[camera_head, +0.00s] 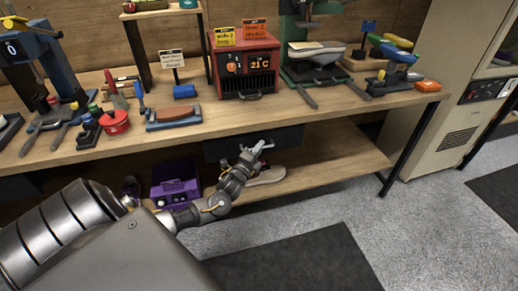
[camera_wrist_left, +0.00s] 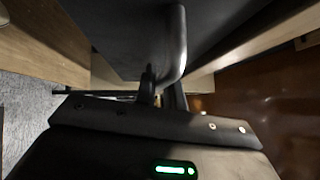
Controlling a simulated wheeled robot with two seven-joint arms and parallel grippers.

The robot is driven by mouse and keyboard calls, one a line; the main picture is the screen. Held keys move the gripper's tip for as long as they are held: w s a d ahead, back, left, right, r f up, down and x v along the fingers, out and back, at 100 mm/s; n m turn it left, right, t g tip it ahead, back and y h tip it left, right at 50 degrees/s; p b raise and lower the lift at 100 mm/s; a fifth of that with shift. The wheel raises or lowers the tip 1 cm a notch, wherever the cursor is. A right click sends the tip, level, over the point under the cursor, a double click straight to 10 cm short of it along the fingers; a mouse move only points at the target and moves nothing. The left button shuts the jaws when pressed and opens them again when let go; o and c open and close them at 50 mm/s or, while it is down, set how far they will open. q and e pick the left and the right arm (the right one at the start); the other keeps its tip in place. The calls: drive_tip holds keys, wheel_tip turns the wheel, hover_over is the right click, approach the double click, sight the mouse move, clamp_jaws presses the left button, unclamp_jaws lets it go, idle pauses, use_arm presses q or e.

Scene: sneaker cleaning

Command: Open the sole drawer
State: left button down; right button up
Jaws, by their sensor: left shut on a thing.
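The dark sole drawer (camera_head: 222,148) hangs under the front edge of the workbench; its front face shows, and I see no opening above it. My left gripper (camera_head: 262,146) reaches up to the drawer front from below left. In the left wrist view the drawer's grey bar handle (camera_wrist_left: 178,45) runs down to my left gripper (camera_wrist_left: 163,92), which is shut on it. The dark drawer face (camera_wrist_left: 120,40) lies just behind the handle. The inside of the drawer is hidden. My right gripper is not in view.
The workbench (camera_head: 330,107) holds a red heater box (camera_head: 244,70), a red pot (camera_head: 115,122), a brush (camera_head: 172,114) and clamps. On the lower shelf (camera_head: 330,165) stand a purple box (camera_head: 175,183) and a pale shoe (camera_head: 268,175). The floor in front is free.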

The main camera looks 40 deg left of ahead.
use_arm(q)
drive_tip(key=shift+d, duration=0.1)
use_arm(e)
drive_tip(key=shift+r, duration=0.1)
